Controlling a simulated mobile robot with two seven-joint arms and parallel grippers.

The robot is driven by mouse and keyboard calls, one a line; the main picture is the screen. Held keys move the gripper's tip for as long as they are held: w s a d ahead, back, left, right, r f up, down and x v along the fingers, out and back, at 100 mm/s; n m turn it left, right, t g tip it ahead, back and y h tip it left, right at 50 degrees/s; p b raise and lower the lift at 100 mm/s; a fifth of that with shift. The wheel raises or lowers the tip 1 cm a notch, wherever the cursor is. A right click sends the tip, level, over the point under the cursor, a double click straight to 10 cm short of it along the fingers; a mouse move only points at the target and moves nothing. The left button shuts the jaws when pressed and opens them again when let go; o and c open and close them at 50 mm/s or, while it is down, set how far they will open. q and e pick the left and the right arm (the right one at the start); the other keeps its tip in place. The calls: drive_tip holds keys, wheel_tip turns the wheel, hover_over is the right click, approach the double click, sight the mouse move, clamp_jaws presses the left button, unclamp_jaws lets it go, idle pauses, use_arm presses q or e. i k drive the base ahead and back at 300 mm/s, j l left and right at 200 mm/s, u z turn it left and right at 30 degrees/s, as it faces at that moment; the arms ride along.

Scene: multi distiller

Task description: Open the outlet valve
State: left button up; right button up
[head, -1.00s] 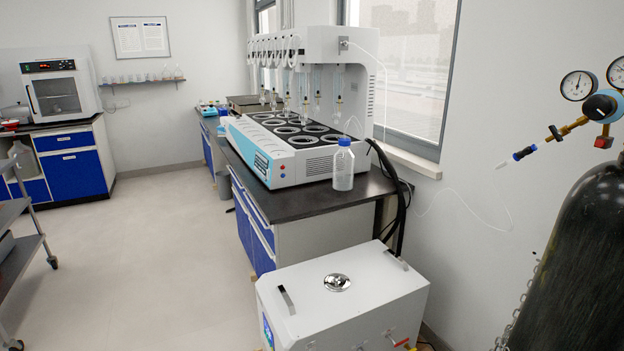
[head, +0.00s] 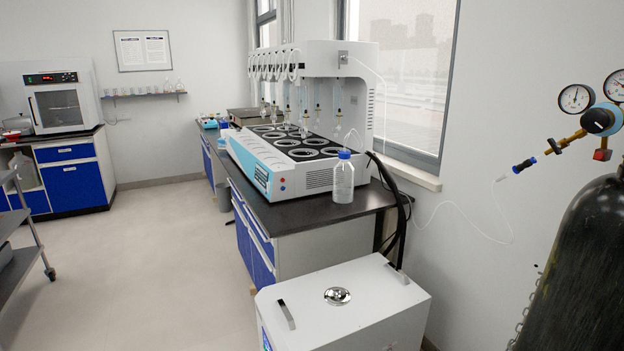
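A pressure regulator with two round gauges (head: 576,98) sits at the right edge, above a dark gas cylinder (head: 585,270). It has a blue and black knob (head: 598,120), a red part (head: 601,155) below it, and a brass stem (head: 566,141) pointing left. A blue-ended connector (head: 524,165) joins the stem to a thin clear tube (head: 470,208). A white box unit (head: 375,292) with a round metal cap stands at the bottom; its lower front is cut off. I cannot tell which part is the outlet valve. Neither of my grippers is in view.
A multi-position distiller (head: 330,178) and a blue-capped bottle (head: 343,180) stand on the dark bench (head: 312,215). Black hoses (head: 398,215) hang behind the box unit. A metal cart (head: 30,240) is at the left edge. The floor (head: 150,260) between is clear.

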sight(556, 147)
drive_tip(key=z, duration=1.4)
